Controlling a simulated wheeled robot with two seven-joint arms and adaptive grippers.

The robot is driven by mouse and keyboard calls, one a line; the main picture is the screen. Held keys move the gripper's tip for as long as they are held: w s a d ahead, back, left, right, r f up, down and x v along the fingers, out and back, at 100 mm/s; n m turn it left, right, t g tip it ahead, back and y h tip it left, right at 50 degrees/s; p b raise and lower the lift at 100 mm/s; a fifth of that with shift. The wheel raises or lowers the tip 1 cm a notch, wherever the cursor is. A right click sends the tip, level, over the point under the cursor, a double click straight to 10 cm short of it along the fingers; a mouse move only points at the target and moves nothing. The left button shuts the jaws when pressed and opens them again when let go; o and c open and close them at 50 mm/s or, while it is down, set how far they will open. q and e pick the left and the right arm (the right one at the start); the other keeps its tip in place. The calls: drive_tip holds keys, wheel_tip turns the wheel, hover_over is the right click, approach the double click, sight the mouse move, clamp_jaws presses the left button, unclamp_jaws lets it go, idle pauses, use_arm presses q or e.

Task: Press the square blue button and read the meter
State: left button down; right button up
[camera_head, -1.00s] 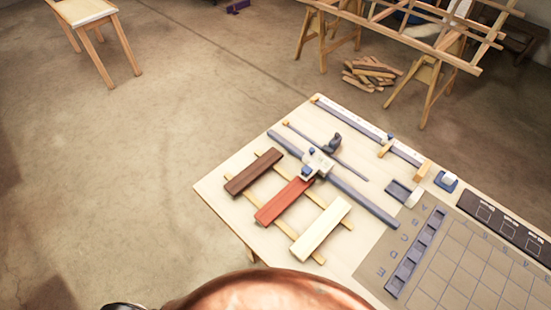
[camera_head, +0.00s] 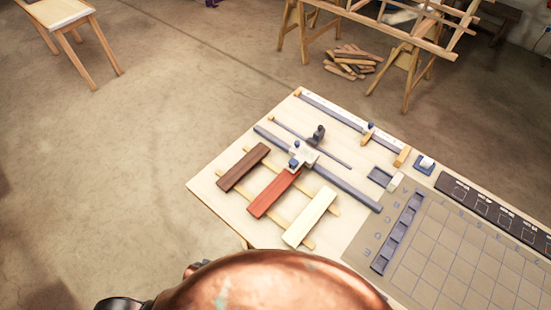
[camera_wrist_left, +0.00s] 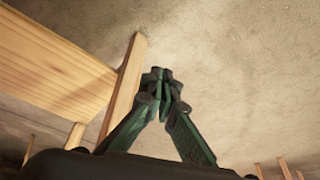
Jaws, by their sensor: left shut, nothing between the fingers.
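A small white device (camera_head: 303,156) with blue parts sits on a grey rail (camera_head: 345,187) by the top end of the red lath (camera_head: 272,194). A small blue part (camera_head: 294,163) shows on its near side; its exact shape is too small to tell. A blue square piece with a white top (camera_head: 425,164) stands near the table's far edge. I cannot tell which is the button, and no meter reading is legible. My left gripper (camera_wrist_left: 162,78) is shut and empty in the left wrist view, beside pale wooden beams, away from these things. My right gripper is not in view.
A dark brown lath (camera_head: 243,167) and a cream lath (camera_head: 309,218) lie beside the red one on the pale table (camera_head: 218,185). A grid board (camera_head: 440,248) lies at right. A wooden trestle and scrap pile (camera_head: 352,62) stand behind.

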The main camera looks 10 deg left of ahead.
use_arm(q)
drive_tip(key=w+d+r+t+p, duration=0.15)
drive_tip(key=w+r, duration=0.25)
drive_tip(key=r, duration=0.8)
drive_tip(key=w+d+r+t+p, duration=0.1)
drive_tip(key=w+d+r+p, duration=0.15)
drive_tip(key=r, duration=1.05)
drive_tip(key=w+d+r+t+p, duration=0.1)
drive_tip(key=w+r, duration=0.3)
drive_tip(key=r, duration=0.8)
drive_tip(key=w+d+r+m+t+h, duration=0.1)
drive_tip(key=w+d+r+h, duration=0.1)
drive_tip(key=w+d+r, duration=0.2)
drive_tip(key=w+d+r+m+t+h, duration=0.2)
drive_tip(key=w+d+r+h, duration=0.1)
drive_tip(key=d, duration=0.6)
drive_tip(key=w+d+r+m+t+h, duration=0.2)
drive_tip(key=w+d+r+h, duration=0.1)
drive_tip(key=w+d+r, duration=0.2)
drive_tip(key=shift+w+d+r, duration=0.3)
drive_tip(key=shift+w+d, duration=0.9)
drive_tip(key=shift+w, duration=0.05)
